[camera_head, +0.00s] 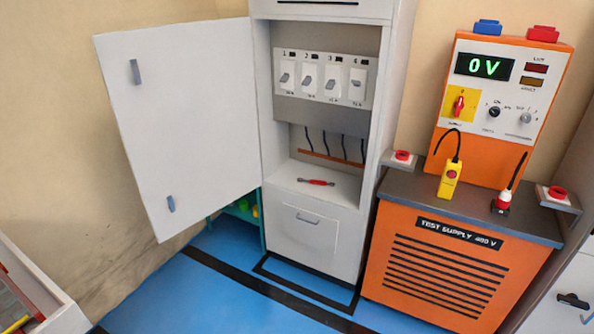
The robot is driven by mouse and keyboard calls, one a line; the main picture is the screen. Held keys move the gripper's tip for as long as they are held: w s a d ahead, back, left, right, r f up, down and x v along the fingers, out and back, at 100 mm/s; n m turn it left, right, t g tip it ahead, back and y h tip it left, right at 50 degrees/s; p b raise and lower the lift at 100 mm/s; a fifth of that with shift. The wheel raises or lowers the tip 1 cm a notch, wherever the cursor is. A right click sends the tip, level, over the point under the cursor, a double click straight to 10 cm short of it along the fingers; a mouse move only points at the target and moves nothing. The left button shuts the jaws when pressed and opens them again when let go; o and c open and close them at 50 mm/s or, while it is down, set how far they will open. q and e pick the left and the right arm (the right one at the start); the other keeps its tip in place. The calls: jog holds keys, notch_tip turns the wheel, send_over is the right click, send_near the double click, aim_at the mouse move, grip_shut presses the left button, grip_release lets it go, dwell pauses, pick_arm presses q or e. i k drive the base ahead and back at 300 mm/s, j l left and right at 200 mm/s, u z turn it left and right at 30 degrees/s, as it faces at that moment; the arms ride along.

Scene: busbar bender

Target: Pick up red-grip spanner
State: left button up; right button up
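The red-grip spanner (316,182) lies flat on the floor of the open grey cabinet (345,192), below the row of numbered switches. Its middle is red and its ends are dark or metallic. Nothing covers it. Neither of my grippers shows in the head view.
The cabinet door (185,110) stands wide open to the left. An orange test supply (440,260) reading 0 V stands close on the right, with a yellow device (449,180) and a red-and-white plug (503,200) on its top. A white tray (45,300) is at the lower left. Blue floor (215,290) lies clear in front.

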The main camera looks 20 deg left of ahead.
aim_at(319, 183)
jog(key=i+j+u, duration=0.15)
jog(key=i+j, duration=0.45)
jog(key=i+j+u, duration=0.2)
jog(key=i+j, duration=0.3)
jog(key=i, duration=0.2)
jog(key=i+l+z, duration=0.1)
jog(key=i+l, duration=0.1)
